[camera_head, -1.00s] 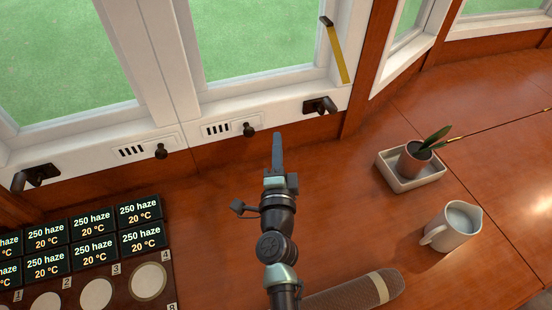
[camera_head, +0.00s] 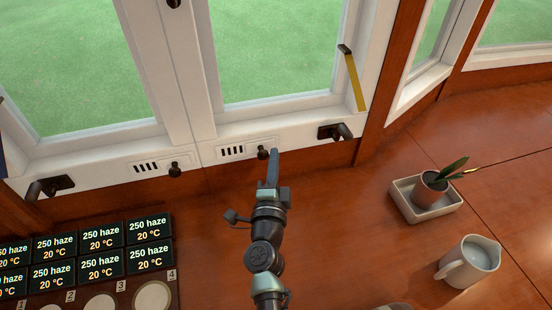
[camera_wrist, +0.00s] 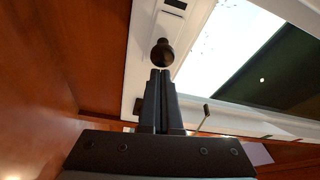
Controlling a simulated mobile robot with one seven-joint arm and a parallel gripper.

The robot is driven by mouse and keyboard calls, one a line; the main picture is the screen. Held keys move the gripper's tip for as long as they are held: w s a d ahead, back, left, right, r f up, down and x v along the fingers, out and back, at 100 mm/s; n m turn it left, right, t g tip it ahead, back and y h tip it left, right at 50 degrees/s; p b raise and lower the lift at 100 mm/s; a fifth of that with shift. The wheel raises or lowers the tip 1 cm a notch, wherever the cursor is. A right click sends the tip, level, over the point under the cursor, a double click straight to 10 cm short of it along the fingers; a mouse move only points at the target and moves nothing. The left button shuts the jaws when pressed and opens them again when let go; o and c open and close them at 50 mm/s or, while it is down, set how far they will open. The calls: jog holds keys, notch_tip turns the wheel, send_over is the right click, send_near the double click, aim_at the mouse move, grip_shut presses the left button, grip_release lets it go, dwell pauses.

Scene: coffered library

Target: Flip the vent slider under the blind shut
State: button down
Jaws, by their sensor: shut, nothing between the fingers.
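Two white vent plates with dark slots are set in the sill rail below the windows. The right vent (camera_head: 234,150) has a dark round slider knob (camera_head: 263,153) at its right end. The left vent (camera_head: 147,166) has a similar knob (camera_head: 175,170). My gripper (camera_head: 274,152) is shut and empty, its tip beside the right vent's knob. In the wrist view, the knob (camera_wrist: 163,52) is just beyond the closed fingertips (camera_wrist: 160,73); I cannot tell whether they touch. Part of the vent's slots (camera_wrist: 175,4) shows at the top edge. I cannot make out a blind.
Dark window handles (camera_head: 336,131) and (camera_head: 48,187) stick out from the rail on either side. A potted plant on a tray (camera_head: 402,205) and a white jug (camera_head: 468,262) stand at the right. Dark label displays (camera_head: 100,266) fill the lower left. The wood between is clear.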

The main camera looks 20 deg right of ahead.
aim_at(247, 147)
jog(key=a+p, duration=0.2)
jog(key=a, duration=0.4)
jog(key=shift+a+r+p, duration=0.1)
jog(key=shift+a+p, duration=0.15)
jog(key=shift+p, duration=0.1)
jog(key=shift+a, duration=0.2)
